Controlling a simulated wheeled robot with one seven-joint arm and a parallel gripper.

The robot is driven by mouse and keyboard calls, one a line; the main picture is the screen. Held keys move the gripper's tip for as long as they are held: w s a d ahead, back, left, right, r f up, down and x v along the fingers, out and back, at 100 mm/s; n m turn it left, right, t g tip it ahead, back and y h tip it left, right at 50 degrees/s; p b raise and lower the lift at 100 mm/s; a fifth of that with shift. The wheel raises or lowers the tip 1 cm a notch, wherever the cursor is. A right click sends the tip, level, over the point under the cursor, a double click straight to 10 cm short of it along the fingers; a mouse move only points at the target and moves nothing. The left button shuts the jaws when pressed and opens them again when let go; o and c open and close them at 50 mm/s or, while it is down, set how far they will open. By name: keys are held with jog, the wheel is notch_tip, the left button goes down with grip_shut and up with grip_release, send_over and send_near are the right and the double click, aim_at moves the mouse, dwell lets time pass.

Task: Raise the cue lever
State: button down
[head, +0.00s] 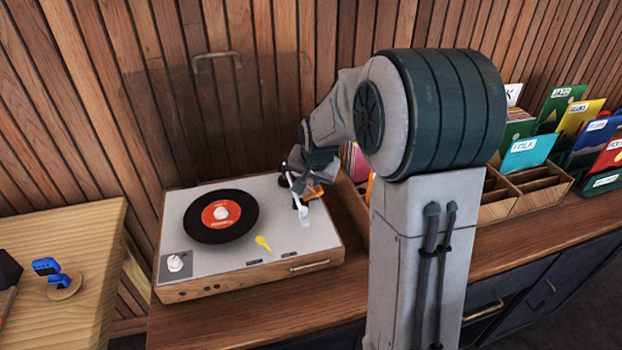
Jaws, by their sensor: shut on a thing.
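The turntable (210,268) stands on the wooden counter, with a black record (240,228) with a red-orange label on its platter. The white tonearm (301,211) is at the right side of the deck, off the record. My gripper (306,186) is at the deck's back right corner, beside the tonearm base. It is shut on a small orange piece (316,191), which looks like the cue lever. The fingers and tonearm base hide much of it, so its angle is hard to tell. A yellow, key-shaped piece (263,242) is on the deck's front.
A white knob (176,263) is at the deck's front left corner. Record crates (545,190) with labelled dividers stand on the counter to the right, behind my arm. A wooden table (70,225) with a small blue object (47,267) is at left. A slatted wall closes the back.

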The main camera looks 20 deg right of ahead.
jog(key=shift+w+r+g+p, duration=0.2)
jog(key=shift+r+g+p, duration=0.3)
jog(key=shift+p, duration=0.6)
jog(key=shift+w+g+p, duration=0.25)
jog(key=shift+g+p, duration=0.45)
jog(key=shift+p, duration=0.4)
jog(key=shift+w+f+g+p, duration=0.1)
jog(key=shift+w+g+p, duration=0.1)
jog(key=shift+g+p, duration=0.5)
jog(key=shift+f+p, duration=0.2)
jog(key=shift+p, duration=0.3)
jog(key=c, duration=1.3)
grip_release()
jog(key=shift+c, duration=0.2)
notch_tip(320, 180, up, 14)
jog(key=s, duration=0.1)
jog(key=shift+b, duration=0.4)
